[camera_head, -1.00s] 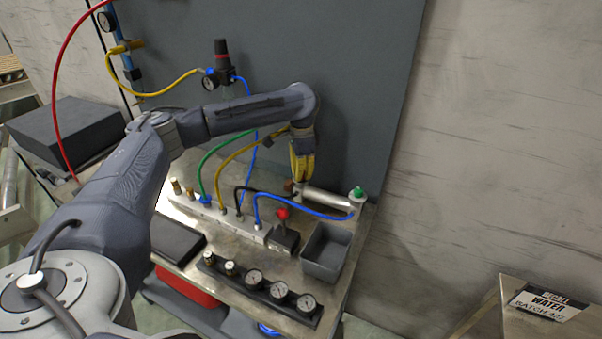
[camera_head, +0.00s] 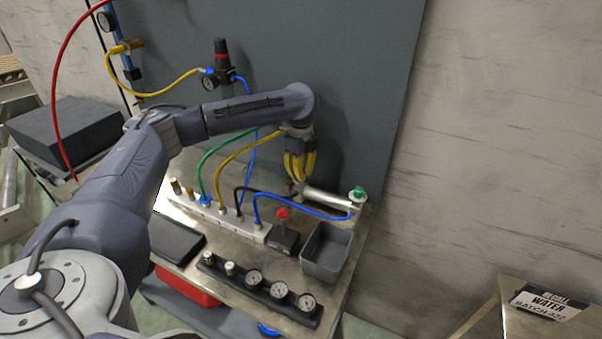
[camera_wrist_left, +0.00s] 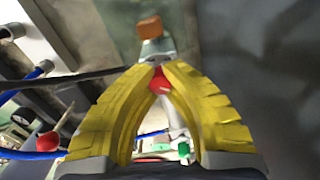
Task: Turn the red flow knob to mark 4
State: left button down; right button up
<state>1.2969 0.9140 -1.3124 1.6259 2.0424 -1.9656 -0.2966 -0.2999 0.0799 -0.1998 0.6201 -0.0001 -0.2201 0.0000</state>
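In the left wrist view, the red flow knob (camera_wrist_left: 160,82) shows between the yellow fingers of my left gripper (camera_wrist_left: 159,66). The fingertips lean in close against both sides of the knob and appear shut on it. In the head view, my left gripper (camera_head: 298,181) points down at the left end of a silver cylinder (camera_head: 325,202), and its fingers hide the knob there. The marks around the knob cannot be read. My right gripper is not in view.
A red ball-topped lever (camera_head: 283,213) stands just in front of the cylinder. A grey open bin (camera_head: 327,252) is to its right. Blue, black, yellow and green hoses run from a manifold (camera_head: 235,226) close by. A gauge strip (camera_head: 262,294) lies at the front edge.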

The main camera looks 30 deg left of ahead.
pick_arm(q)
jog(key=shift+d+r+m, duration=0.1)
jog(key=shift+m, duration=1.1)
jog(key=c, duration=1.2)
grip_release()
jog(key=shift+c, duration=0.2)
notch_tip(320, 180, up, 12)
jog(key=shift+s, duration=0.1)
